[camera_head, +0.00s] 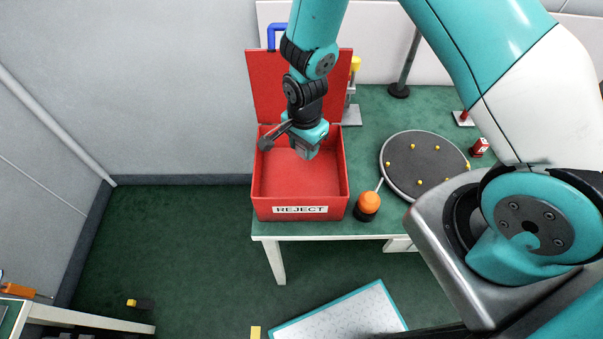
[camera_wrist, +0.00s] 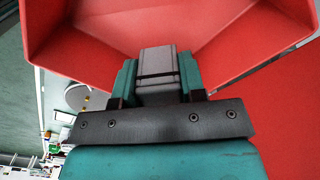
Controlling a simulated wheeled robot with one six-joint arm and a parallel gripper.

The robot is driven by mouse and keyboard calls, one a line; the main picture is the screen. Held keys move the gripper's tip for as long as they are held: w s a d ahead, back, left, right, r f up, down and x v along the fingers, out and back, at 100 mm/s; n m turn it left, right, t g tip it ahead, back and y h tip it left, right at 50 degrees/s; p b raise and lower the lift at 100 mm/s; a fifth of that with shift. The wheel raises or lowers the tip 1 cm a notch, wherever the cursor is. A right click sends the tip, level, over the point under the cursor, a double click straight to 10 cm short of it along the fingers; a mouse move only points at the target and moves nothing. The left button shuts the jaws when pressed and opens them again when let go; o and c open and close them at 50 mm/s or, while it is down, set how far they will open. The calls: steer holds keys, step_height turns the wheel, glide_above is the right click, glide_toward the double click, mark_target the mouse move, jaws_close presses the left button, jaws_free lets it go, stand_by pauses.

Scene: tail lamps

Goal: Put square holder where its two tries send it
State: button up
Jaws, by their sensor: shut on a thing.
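My gripper (camera_head: 304,143) is shut on a grey square holder (camera_wrist: 158,66). In the wrist view the holder sits between the two teal fingers, with a dark line across it. In the head view the holder (camera_head: 303,151) shows as a small grey block below my gripper. Both are over the open red box (camera_head: 262,200) labelled REJECT, near its back half. The box's red walls also fill much of the wrist view (camera_wrist: 85,50). I cannot tell whether the holder touches the box floor. The visible box floor looks empty.
The box's raised red lid (camera_head: 265,85) stands behind my gripper. An orange button (camera_head: 369,201) on a black base is right of the box. A dark round plate (camera_head: 415,165) with several yellow pegs lies further right. A small red object (camera_head: 479,147) stands beyond it.

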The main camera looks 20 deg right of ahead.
steer(key=shift+f+b, duration=0.35)
steer(key=shift+f, duration=0.6)
steer(key=o, duration=1)
step_height(320, 180, up, 18)
steer(key=b, duration=0.2)
steer(key=shift+f+b, duration=0.25)
steer(key=shift+b, duration=0.05)
